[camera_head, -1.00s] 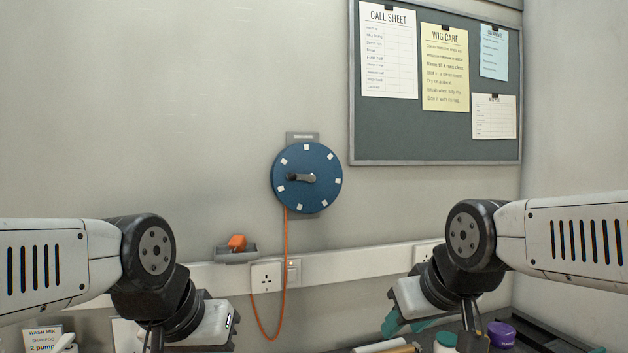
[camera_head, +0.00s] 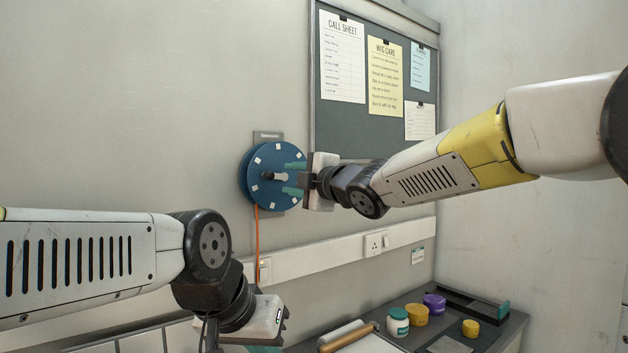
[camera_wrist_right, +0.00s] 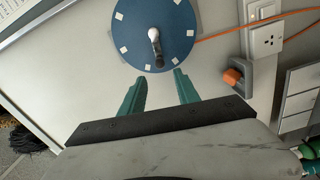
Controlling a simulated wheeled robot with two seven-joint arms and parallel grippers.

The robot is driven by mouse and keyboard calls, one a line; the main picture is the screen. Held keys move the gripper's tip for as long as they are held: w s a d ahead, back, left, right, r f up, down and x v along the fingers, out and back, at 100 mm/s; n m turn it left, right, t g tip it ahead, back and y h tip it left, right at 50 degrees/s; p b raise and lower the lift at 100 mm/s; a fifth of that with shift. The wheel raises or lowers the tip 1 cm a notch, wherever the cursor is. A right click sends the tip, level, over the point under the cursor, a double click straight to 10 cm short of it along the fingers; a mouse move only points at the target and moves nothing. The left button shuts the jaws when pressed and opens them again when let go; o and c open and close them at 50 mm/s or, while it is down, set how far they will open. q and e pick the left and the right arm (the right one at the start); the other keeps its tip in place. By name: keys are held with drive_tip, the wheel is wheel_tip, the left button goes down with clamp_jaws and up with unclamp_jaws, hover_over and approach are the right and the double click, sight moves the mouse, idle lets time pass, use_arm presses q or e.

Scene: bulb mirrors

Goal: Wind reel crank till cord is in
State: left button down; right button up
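The blue reel (camera_head: 266,178) with white square marks hangs on the wall.
An orange plug (camera_wrist_right: 232,76) sits in a grey wall holder (camera_wrist_right: 245,76) beside the sockets. A notice board (camera_head: 376,130) hangs right of the reel. The counter (camera_head: 495,335) below holds several jars and a wooden roller. Space in front of the wall is otherwise clear.

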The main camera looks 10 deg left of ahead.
sight(272, 175)
drive_tip(key=shift+x, duration=4.3)
drive_tip(key=shift+a, duration=0.1)
drive_tip(key=shift+w+a, duration=0.2)
drive_tip(key=shift+w, duration=0.05)
clamp_jaws()
